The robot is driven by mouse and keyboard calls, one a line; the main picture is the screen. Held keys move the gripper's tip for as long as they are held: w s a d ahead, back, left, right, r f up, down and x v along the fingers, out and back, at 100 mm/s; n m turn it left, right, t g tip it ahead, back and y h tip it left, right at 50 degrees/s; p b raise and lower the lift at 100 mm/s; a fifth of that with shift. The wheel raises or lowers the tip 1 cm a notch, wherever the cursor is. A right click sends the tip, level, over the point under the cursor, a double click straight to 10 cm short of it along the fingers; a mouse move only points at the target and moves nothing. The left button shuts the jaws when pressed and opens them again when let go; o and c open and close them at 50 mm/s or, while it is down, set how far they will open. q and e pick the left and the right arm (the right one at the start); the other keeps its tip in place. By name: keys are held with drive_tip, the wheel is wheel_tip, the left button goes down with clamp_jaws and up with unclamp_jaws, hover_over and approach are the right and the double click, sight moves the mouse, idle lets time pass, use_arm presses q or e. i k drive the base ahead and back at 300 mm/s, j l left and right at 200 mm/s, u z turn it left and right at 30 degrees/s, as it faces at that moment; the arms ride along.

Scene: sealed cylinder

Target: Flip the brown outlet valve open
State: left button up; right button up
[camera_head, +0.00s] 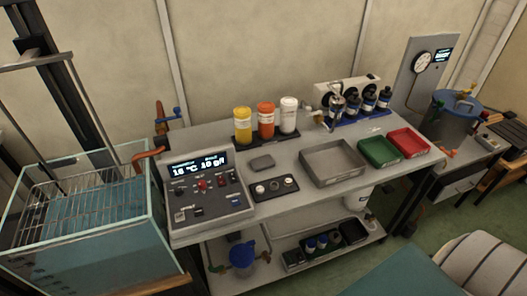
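Several brown or orange-brown fittings show, and I cannot tell which is the outlet valve. A bent orange-brown pipe (149,153) runs between the glass tank (85,232) and the control box (203,190). A small orange-brown fitting (447,153) sits low on the grey-blue lidded cylinder (455,112) at the far right. Whether any of these is open or shut is too small to tell. Neither of my grippers is in view.
The bench (290,205) holds yellow, orange and white jars, dark bottles, and a grey tray (333,162), green tray (379,151) and red tray (408,141). A gauge panel (421,75) stands behind the cylinder. A blue-topped vessel (243,257) is on the lower shelf.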

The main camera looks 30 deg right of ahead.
sight(268, 259)
drive_tip(key=z, duration=0.95)
drive_tip(key=k+j, duration=0.1)
drive_tip(key=j, duration=0.6)
